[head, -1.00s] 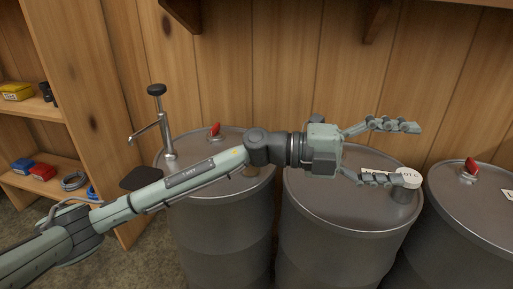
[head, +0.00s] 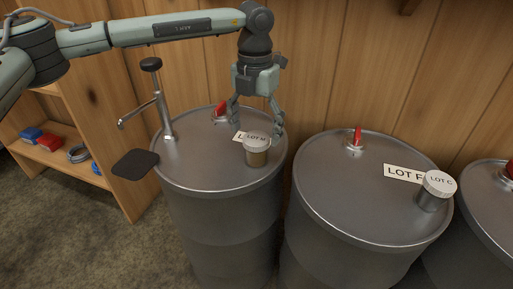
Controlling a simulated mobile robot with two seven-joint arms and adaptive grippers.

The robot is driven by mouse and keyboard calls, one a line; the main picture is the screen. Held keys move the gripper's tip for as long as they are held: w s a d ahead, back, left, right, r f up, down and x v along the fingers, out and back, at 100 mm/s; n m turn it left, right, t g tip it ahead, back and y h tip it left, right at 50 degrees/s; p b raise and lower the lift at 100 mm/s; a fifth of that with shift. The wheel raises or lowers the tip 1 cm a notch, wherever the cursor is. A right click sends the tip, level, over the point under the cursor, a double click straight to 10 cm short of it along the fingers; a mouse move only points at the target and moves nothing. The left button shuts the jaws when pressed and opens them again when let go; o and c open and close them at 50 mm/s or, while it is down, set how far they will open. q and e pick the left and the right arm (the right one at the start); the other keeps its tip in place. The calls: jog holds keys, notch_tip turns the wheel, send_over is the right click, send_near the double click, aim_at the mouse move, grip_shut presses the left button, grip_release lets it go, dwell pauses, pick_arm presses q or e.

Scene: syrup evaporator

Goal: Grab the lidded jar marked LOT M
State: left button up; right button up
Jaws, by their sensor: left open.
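The lidded jar marked LOT M (head: 257,152) stands upright on top of the left grey drum (head: 195,172), near its right rim. My left gripper (head: 255,128) points down just above and behind the jar, fingers spread and open. One finger is at the jar's right side and the other is to its left, near the drum's red valve. I cannot tell whether a finger touches the jar. My right gripper is not in view.
A second jar marked LOT C (head: 436,191) stands on the middle drum (head: 350,205), beside a label (head: 403,173). A pump (head: 160,100) rises from the left drum's back left. Red valves (head: 356,137) stick up from the drums. A wooden wall (head: 330,60) is close behind.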

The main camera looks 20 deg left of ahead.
aim_at(256, 138)
pick_arm(q)
notch_tip(256, 138, down, 3)
jog(key=shift+w+r, duration=0.1)
jog(key=shift+r, duration=0.1)
jog(key=shift+f, duration=0.4)
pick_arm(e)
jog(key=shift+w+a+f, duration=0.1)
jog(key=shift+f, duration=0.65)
pick_arm(q)
jog(key=shift+d, duration=0.1)
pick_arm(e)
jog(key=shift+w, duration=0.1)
pick_arm(q)
jog(key=shift+c, duration=1.2)
jog(key=c, duration=1.2)
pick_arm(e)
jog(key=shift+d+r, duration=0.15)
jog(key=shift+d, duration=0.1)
pick_arm(q)
jog(key=shift+o, duration=0.2)
jog(key=shift+r, duration=0.1)
